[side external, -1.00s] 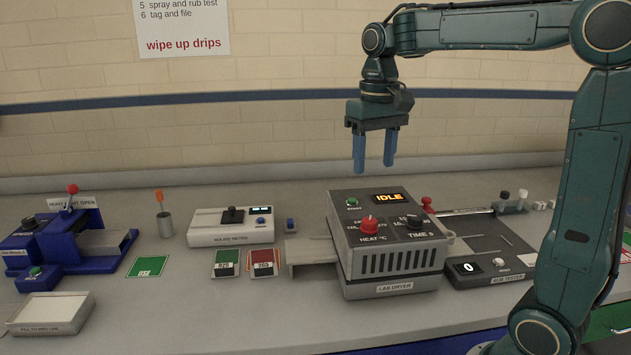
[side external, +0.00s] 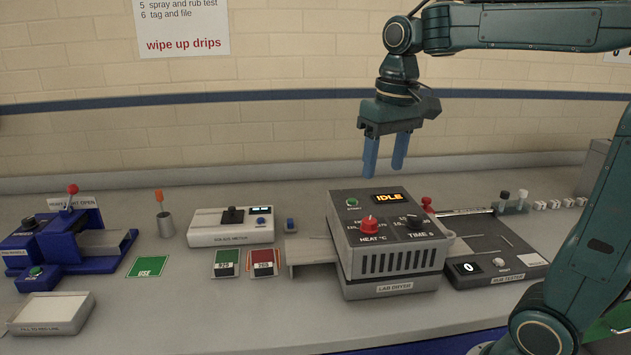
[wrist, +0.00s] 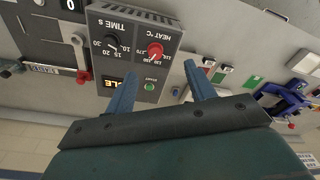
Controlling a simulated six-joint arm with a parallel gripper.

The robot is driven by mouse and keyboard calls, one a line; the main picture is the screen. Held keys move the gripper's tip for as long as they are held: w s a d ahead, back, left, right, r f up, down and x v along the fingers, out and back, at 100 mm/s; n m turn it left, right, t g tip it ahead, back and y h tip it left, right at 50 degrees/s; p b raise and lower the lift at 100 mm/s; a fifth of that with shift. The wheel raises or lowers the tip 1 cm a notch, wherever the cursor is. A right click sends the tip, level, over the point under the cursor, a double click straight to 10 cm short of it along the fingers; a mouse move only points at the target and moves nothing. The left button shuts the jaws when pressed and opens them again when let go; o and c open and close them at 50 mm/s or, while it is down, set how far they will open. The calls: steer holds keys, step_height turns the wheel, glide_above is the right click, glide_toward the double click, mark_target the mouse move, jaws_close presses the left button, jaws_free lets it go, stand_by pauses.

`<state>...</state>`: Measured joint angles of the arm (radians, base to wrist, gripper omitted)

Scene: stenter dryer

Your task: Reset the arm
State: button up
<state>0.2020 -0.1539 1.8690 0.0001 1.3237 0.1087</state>
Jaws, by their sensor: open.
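My gripper (side external: 384,158) is open and empty, with its two blue fingers apart and pointing down. In the side external view it hangs in the air above the lab dryer (side external: 390,262), clear of it. The dryer's display reads IDLE, and it has a green start button, a red heat knob and a black time knob. In the wrist view my gripper (wrist: 160,85) shows both fingers with nothing between the tips, and the dryer's control face (wrist: 130,45) appears upside down beyond them.
Left of the dryer stand a white meter (side external: 230,227), a cup with an orange-topped tool (side external: 165,223), a blue machine with a red-knobbed lever (side external: 95,240) and a shallow tray (side external: 50,313). The rub tester (side external: 490,262) is at right. Bench front is clear.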

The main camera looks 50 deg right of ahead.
steer(key=s+a+f+n+t, duration=0.1)
steer(key=s+a+f+t, duration=0.1)
steer(key=s, duration=0.4)
steer(key=s+a+f+n+t, duration=0.2)
steer(key=s+a+f, duration=0.2)
steer(key=s, duration=0.2)
steer(key=shift+f+n, duration=0.3)
steer(key=shift+f, duration=0.05)
steer(key=shift+r, duration=0.1)
stand_by(0.6)
